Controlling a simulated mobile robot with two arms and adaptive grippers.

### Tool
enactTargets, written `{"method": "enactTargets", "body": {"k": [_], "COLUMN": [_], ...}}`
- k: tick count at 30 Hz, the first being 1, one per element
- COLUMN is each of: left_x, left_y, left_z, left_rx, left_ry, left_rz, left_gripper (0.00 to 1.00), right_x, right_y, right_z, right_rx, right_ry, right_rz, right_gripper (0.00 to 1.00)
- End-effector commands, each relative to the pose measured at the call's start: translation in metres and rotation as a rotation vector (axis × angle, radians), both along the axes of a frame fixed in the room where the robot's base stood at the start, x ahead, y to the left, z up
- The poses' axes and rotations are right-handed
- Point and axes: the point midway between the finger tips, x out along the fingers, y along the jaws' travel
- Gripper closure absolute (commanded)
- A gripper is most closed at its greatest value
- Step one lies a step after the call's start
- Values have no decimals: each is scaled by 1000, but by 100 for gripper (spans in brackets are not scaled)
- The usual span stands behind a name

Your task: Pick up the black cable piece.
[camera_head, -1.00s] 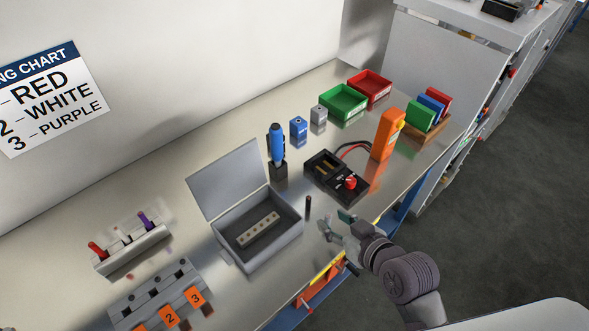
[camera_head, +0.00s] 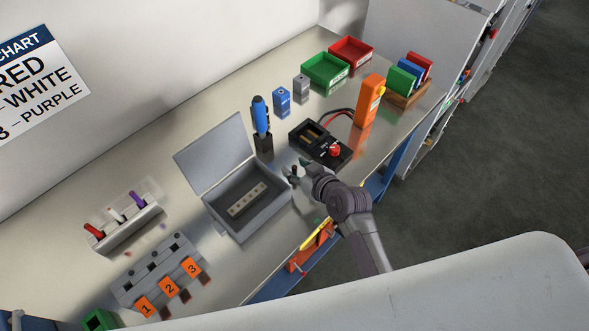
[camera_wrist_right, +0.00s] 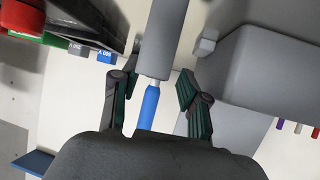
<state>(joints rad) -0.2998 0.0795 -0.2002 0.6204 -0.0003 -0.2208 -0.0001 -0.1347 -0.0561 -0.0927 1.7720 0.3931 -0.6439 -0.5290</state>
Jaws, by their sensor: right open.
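My left gripper is out of view.
The open grey box (camera_head: 270,216) stands close left. A black case with a red knob (camera_head: 343,155) is close behind right. A blue-handled tool (camera_head: 260,115) stands upright in a black holder; its blue handle also shows in the wrist view (camera_wrist_right: 148,108). An orange meter (camera_head: 369,100) stands farther back.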

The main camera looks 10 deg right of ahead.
Motion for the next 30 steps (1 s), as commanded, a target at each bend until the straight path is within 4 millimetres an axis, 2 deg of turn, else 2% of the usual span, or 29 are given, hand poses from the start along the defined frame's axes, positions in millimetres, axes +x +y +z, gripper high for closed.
{"method": "enactTargets", "body": {"k": [4,11,19,30], "left_x": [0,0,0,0], "left_y": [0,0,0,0], "left_z": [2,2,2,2], "left_rx": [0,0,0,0], "left_ry": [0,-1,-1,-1], "left_rz": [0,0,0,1], "left_gripper": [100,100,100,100], "right_x": [10,11,10,10], "right_y": [4,4,4,4], "right_z": [-6,-7,-7,-6], "right_rx": [-1,-1,-1,-1], "right_ry": [1,1,1,0], "right_rz": [0,0,0,0], "right_gripper": [55,55,99,100]}}
